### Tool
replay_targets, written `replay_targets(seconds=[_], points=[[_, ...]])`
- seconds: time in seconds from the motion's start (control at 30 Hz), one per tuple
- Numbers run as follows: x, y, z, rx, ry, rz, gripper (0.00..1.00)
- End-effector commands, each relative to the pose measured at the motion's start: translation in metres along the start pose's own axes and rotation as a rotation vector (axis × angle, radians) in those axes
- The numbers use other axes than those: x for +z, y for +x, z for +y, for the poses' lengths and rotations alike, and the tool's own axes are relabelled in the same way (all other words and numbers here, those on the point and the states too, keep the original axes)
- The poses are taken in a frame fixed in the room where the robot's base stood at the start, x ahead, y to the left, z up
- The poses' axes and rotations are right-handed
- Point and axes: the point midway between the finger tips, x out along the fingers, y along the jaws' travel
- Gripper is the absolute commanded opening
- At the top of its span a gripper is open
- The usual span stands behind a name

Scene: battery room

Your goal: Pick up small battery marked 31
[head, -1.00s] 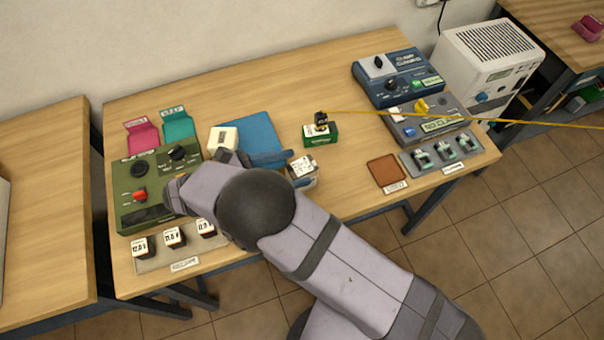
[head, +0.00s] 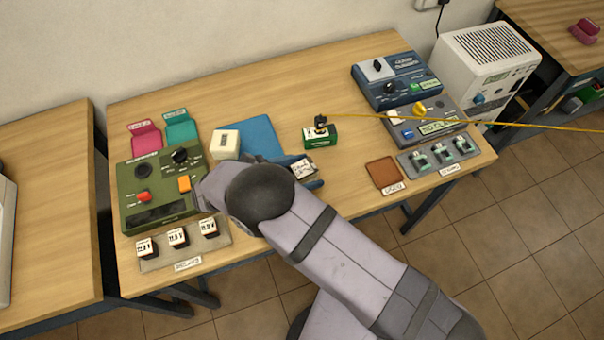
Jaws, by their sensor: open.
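A small white-topped block with dark marks (head: 303,169), which looks like a small battery, stands right of the blue mat. Its marking is too small to read, so I cannot tell whether it is 31. My gripper (head: 302,171) is open, with one blue finger behind the block and one in front of it. I cannot tell whether the fingers touch it. My arm hides most of the gripper. Several small dark blocks with white labels (head: 177,237) sit in a grey tray at the front left; their labels are not clearly legible.
A green block with a black top piece (head: 320,136) stands just behind the gripper, near a taut yellow line (head: 380,116). Left are a blue mat (head: 262,132), a white block (head: 224,144) and a green device (head: 165,207). A brown pad (head: 384,174) lies right.

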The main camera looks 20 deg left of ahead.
Motion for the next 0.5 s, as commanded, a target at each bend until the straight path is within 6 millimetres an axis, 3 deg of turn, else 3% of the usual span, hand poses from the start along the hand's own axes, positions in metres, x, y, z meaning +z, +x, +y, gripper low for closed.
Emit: replay_targets(seconds=[0.2, 0.5], points=[[0.004, 0.025, 0.0, -0.002, -0.001, -0.001, 0.59], [0.001, 0.033, 0.001, 0.0, 0.0, 0.0, 0.59]])
